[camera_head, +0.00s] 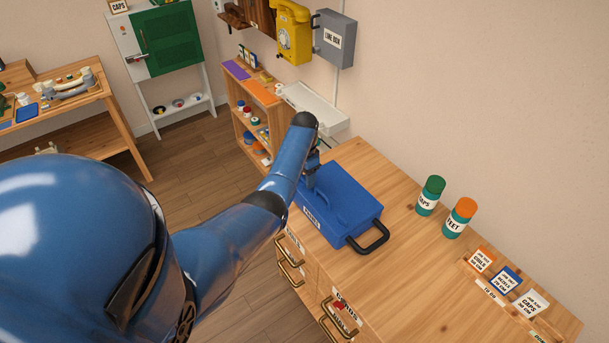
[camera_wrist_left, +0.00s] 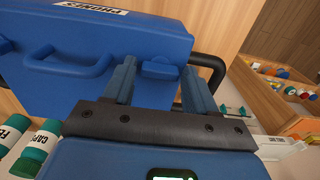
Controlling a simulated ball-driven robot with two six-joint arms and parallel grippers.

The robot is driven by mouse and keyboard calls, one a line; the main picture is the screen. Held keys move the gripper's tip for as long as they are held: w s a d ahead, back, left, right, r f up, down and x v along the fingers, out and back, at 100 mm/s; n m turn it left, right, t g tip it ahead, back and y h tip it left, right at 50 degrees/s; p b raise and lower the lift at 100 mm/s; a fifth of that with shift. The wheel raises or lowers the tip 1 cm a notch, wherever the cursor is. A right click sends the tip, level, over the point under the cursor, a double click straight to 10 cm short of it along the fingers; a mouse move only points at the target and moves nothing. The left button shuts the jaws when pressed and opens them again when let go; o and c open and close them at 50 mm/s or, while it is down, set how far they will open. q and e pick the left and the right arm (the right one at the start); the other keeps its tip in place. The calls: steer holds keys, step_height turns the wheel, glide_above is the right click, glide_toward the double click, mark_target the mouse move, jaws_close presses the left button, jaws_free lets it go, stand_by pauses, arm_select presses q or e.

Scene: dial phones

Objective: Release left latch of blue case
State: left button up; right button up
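The blue case (camera_head: 345,208) lies on the wooden worktop with a blue carrying handle and a black side handle (camera_head: 375,240). My left gripper (camera_head: 312,172) is at the case's far end, partly hidden by my own arm. In the left wrist view, the case (camera_wrist_left: 110,38) shows its handle (camera_wrist_left: 68,62) and a small blue latch (camera_wrist_left: 160,69). The latch appears between the tips of my left gripper (camera_wrist_left: 158,75), whose fingers are apart. I cannot tell whether they touch it. My right gripper is in neither view.
Two teal bottles, one green-capped (camera_head: 428,196) and one orange-capped (camera_head: 459,219), stand right of the case. Labelled compartments (camera_head: 500,280) lie at front right. A white tray (camera_head: 312,103) is behind my arm. The worktop between case and compartments is clear.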

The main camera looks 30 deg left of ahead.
arm_select(q)
steer(key=c, duration=0.7)
steer(key=shift+c, duration=0.2)
steer(key=shift+n, duration=0.4)
steer(key=n, duration=0.3)
steer(key=shift+n, duration=0.4)
steer(key=n, duration=0.4)
steer(key=shift+n+p, duration=0.3)
steer(key=n, duration=0.8)
steer(key=shift+n, duration=0.5)
